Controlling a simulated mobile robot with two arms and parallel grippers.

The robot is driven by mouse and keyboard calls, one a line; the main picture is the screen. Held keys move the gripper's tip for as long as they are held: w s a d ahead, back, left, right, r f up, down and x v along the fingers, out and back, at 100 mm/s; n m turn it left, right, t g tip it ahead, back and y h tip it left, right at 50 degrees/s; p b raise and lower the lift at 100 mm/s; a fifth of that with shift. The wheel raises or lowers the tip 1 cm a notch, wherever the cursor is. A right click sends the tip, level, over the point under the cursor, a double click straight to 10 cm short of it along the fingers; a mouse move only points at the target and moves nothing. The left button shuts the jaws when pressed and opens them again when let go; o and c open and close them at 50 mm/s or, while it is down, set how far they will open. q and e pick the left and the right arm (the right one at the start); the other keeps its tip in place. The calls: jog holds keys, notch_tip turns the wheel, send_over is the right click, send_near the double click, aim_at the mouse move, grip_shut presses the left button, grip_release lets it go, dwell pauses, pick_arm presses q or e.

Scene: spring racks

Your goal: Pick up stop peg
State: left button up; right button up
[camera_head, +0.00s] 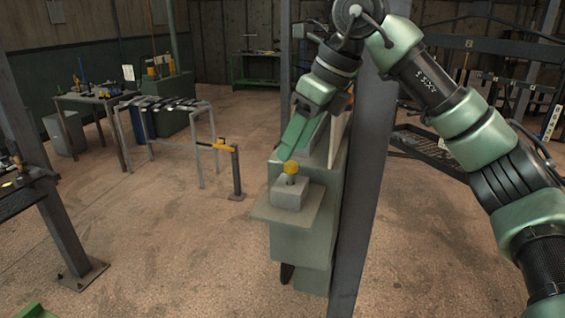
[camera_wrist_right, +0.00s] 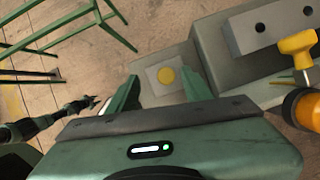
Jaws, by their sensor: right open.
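The stop peg (camera_head: 291,167) shows a round yellow head and stands upright in a small grey block (camera_head: 289,194) on the ledge of a grey-green stand. In the right wrist view its yellow head (camera_wrist_right: 165,75) is seen from above, between my two green fingers. My right gripper (camera_head: 283,150) is open and empty, close above and behind the peg in the head view. I cannot tell its exact height over the peg. A dark jointed arm at the left of the right wrist view seems to be my left arm; its gripper (camera_wrist_right: 88,104) is too small to read.
A grey block with holes (camera_wrist_right: 270,25), a yellow-handled tool (camera_wrist_right: 299,45) and an orange round part (camera_wrist_right: 303,105) sit right of the peg in the wrist view. A steel post (camera_head: 366,180) stands close right of the stand.

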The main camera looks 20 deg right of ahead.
aim_at(292, 164)
jog(key=shift+s+d+f+h+p, duration=0.15)
jog(key=shift+d+f+p, duration=0.1)
jog(key=shift+f, duration=0.1)
jog(key=shift+s+d+f+h+p, duration=0.1)
jog(key=shift+s+f+h+p, duration=0.1)
jog(key=shift+f, duration=0.1)
jog(key=shift+w+a+f+p, duration=0.15)
jog(key=shift+w+f+p, duration=0.25)
jog(key=shift+f, duration=0.15)
jog(key=shift+w+a+f+p, duration=0.15)
jog(key=shift+w+f+p, duration=0.2)
jog(key=shift+f, duration=0.2)
jog(key=x, duration=0.2)
jog(key=shift+f, duration=0.25)
jog(key=c, duration=0.9)
pick_arm(q)
jog(key=s+r, duration=0.2)
jog(key=s, duration=0.1)
jog(key=shift+s+r, duration=0.2)
jog(key=shift+s, duration=0.1)
pick_arm(e)
jog(key=shift+a, duration=0.1)
grip_shut()
